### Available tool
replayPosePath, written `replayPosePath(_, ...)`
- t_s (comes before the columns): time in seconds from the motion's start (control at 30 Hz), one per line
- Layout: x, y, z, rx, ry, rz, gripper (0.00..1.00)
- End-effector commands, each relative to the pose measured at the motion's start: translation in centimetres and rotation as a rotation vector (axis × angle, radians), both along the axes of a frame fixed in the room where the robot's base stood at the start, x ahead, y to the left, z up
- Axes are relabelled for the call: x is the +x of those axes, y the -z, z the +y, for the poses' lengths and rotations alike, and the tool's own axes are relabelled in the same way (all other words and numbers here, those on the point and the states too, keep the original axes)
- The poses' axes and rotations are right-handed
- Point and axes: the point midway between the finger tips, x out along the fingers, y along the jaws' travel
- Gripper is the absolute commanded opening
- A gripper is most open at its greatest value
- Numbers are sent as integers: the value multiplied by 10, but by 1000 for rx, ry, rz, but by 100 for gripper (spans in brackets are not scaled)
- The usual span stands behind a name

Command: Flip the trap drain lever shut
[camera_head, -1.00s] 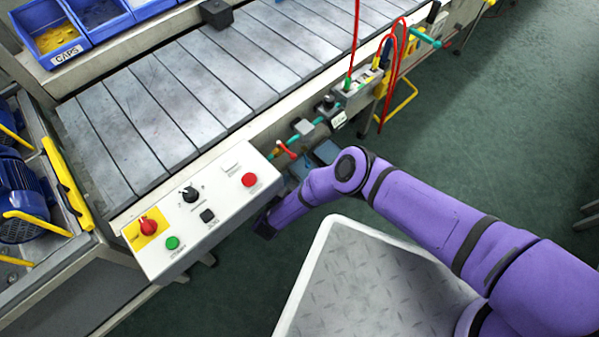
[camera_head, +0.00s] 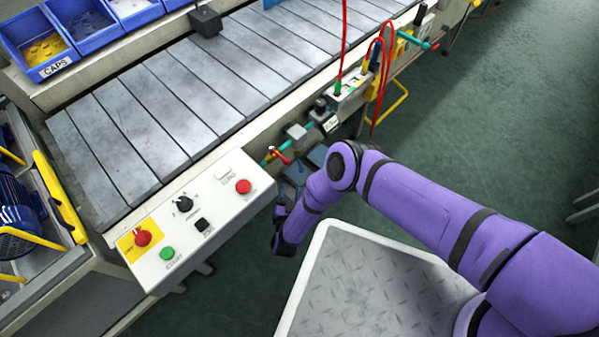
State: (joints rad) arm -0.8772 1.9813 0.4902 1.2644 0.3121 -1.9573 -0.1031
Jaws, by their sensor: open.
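A small red lever (camera_head: 279,155) sits on a teal pipe along the near side of the slatted conveyor, just right of the control box; I take it to be the drain lever. It stands angled off the pipe. My gripper (camera_head: 280,212) is below the lever, beside the right end of the control box, apart from the lever as far as I can see. It is small and dark here, its fingers are hard to make out, and it appears empty. Blue parts (camera_head: 317,155) under the pipe are partly hidden by my arm.
The white control box (camera_head: 200,215) with red, green and black controls is close left of my gripper. Red hoses (camera_head: 378,85) and a yellow bracket (camera_head: 393,105) are farther along the rail. Blue bins (camera_head: 85,25) stand behind the conveyor. Open green floor (camera_head: 480,130) lies to the right.

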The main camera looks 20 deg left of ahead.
Motion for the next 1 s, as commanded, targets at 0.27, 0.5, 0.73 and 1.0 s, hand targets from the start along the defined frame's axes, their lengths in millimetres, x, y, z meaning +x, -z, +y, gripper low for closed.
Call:
replayPosePath(0.27,14,2,-43,352,-384,201,48)
replayPosePath(0.5,25,2,-78,510,-540,411,48)
replayPosePath(0.73,31,1,-81,546,-567,461,48)
replayPosePath(1.0,58,1,-49,545,-567,459,48)
